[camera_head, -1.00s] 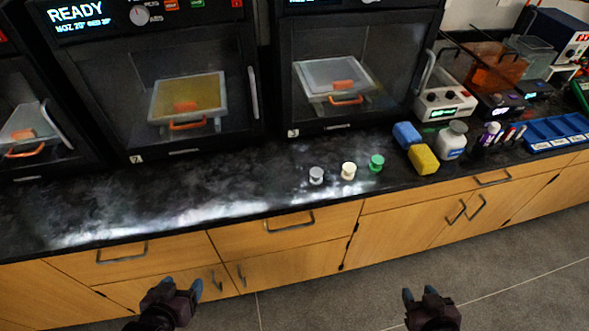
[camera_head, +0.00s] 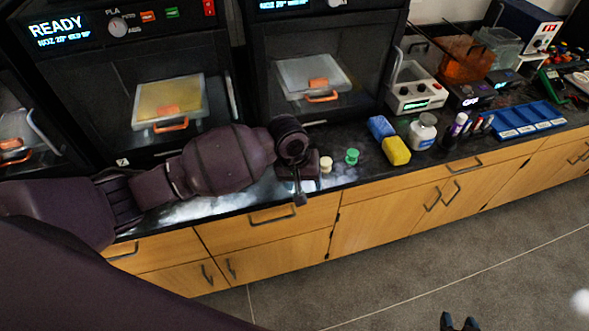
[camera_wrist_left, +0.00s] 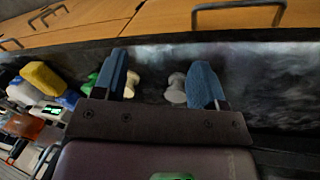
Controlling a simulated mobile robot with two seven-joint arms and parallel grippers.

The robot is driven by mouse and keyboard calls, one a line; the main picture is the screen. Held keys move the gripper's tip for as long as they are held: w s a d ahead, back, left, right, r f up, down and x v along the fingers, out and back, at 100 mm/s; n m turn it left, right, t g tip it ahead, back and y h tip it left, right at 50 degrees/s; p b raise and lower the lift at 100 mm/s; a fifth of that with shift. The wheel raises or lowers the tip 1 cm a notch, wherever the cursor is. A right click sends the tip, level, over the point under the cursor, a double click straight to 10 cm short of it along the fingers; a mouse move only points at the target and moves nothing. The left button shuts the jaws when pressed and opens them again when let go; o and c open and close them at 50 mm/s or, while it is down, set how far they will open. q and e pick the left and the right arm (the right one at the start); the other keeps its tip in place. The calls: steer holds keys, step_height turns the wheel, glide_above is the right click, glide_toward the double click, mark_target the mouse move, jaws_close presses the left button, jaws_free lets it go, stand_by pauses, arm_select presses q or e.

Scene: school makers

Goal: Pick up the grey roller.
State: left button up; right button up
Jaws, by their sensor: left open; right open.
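The grey roller (camera_wrist_left: 176,88) is on the black counter in the left wrist view, between my left gripper's blue fingers and nearer the right-hand one. The cream roller (camera_wrist_left: 131,82) shows just inside the left-hand finger. I cannot tell how far below the fingertips they are. My left gripper (camera_wrist_left: 161,66) is open and empty. In the head view my left gripper (camera_head: 299,190) reaches over the counter and hides the grey roller. My right gripper (camera_head: 460,322) is open and empty, low over the floor at the bottom edge.
The cream roller (camera_head: 326,164) and green roller (camera_head: 352,156) stand right of my left gripper. Yellow (camera_head: 396,151) and blue (camera_head: 380,127) blocks, a white jar (camera_head: 422,132) and a blue tray (camera_head: 533,118) are further right. Printers (camera_head: 320,75) stand behind.

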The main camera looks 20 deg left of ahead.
arm_select(q)
steer(key=w+a+r+n, duration=0.1)
steer(key=w+r, duration=0.1)
steer(key=w+a+r+y, duration=0.1)
steer(key=r, duration=0.1)
steer(key=w+a+r+n+g+y, duration=0.1)
steer(key=w+a+r, duration=0.1)
steer(key=shift+w+r+n, duration=0.15)
steer(key=shift+w+n, duration=0.15)
steer(key=shift+w, duration=0.05)
step_height(320, 180, down, 6)
steer(key=shift+w+r+b, duration=0.1)
steer(key=shift+r+b, duration=0.05)
steer(key=shift+b, duration=0.2)
step_height(320, 180, down, 4)
steer(key=shift+w+a+f+b, duration=0.1)
steer(key=shift+w+b, duration=0.05)
steer(key=shift+b, duration=0.3)
steer(key=shift+f, duration=0.35)
arm_select(e)
steer(key=shift+f, duration=0.95)
arm_select(q)
steer(key=c, duration=0.8)
steer(key=shift+c, duration=1)
arm_select(e)
steer(key=shift+s+d+f, duration=0.1)
steer(key=shift+s+f, duration=0.2)
steer(key=shift+s, duration=0.25)
arm_select(q)
steer(key=shift+r, duration=0.1)
